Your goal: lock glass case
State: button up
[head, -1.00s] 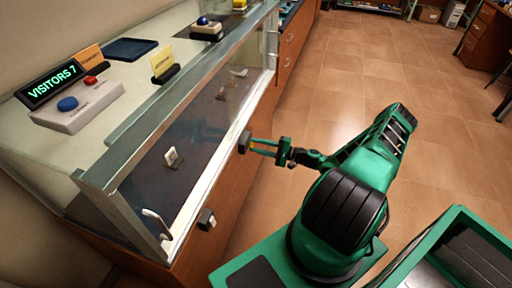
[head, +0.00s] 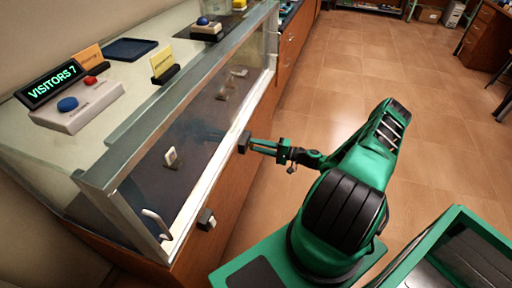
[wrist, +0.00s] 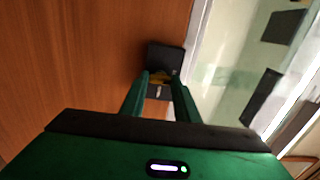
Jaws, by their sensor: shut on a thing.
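The glass case (head: 160,135) runs along the left of the head view, with clear panes, a pale metal frame and a wooden base. A small dark block (head: 244,142) sits on its front just under the glass; it shows in the wrist view (wrist: 164,54) too. My gripper (head: 254,147) is at this block.
A second dark block with a pale front (head: 206,219) is on the near part of the base. A white handle (head: 156,222) is at the case's near end. A button box (head: 76,104) and signs stand on top. Tiled floor (head: 340,70) is open to the right.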

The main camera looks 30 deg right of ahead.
jog(key=shift+s+a+f, duration=0.15)
jog(key=shift+f, duration=0.1)
jog(key=o, duration=1)
jog(key=shift+o, duration=0.2)
jog(key=shift+r, duration=0.1)
jog(key=v, duration=1)
jog(key=shift+s+d, duration=0.2)
jog(key=shift+d, duration=0.2)
